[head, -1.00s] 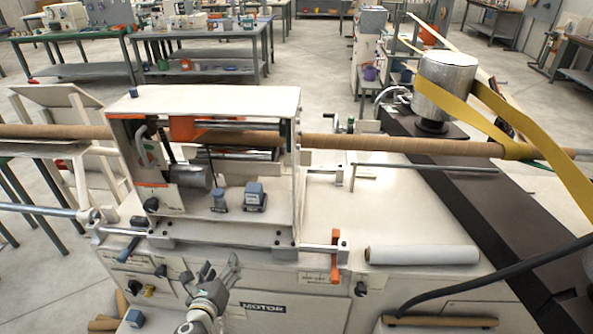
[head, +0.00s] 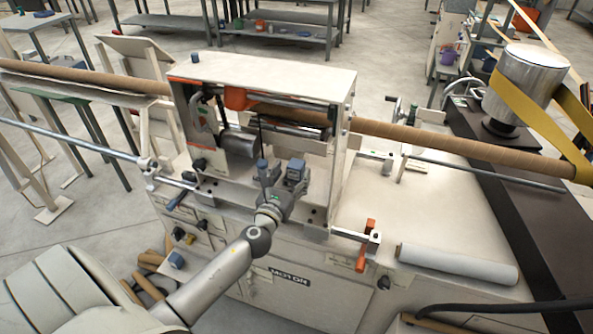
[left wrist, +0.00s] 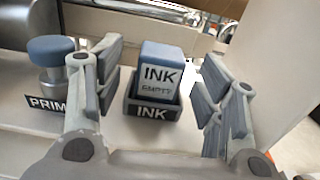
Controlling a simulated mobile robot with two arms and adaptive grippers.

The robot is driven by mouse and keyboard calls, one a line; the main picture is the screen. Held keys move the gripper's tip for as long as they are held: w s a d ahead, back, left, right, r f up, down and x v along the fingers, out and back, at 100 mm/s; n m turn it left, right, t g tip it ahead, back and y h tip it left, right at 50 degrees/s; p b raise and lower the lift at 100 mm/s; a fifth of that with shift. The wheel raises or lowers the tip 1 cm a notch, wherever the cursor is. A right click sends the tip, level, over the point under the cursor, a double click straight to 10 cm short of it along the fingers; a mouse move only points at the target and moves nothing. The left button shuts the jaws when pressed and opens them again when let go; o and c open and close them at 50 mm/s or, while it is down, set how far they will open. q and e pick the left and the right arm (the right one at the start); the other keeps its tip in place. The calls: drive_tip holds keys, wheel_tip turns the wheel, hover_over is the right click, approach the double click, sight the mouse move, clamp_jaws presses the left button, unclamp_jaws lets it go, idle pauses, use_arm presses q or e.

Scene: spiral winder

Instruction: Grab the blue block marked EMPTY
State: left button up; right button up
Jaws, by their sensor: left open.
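The blue block (left wrist: 161,62) has a white label reading INK and, in smaller letters, what looks like EMPTY. It sits upright in a dark holder (left wrist: 150,111) marked INK. The block also shows in the head view (head: 296,166), inside the white machine frame. My left gripper (head: 280,182) is open in front of it. In the left wrist view the left gripper's (left wrist: 162,66) fingers stand on either side of the block, with gaps and no visible contact. My right gripper is not in view.
A blue-capped metal bottle (left wrist: 52,62) stands left of the block, by a plate reading PRIM. The frame's side wall (head: 342,165) rises right of the gripper. A cardboard tube (head: 430,140) crosses the machine. A white roll (head: 458,263) lies on the right deck.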

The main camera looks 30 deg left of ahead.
sight(293, 172)
use_arm(q)
drive_tip(key=shift+f+x, duration=0.2)
drive_tip(key=shift+x, duration=1.8)
drive_tip(key=shift+d, duration=0.1)
drive_tip(key=shift+s, duration=0.1)
drive_tip(key=shift+c, duration=0.3)
drive_tip(key=c, duration=1)
drive_tip(key=shift+c, duration=0.6)
drive_tip(key=shift+r, duration=0.15)
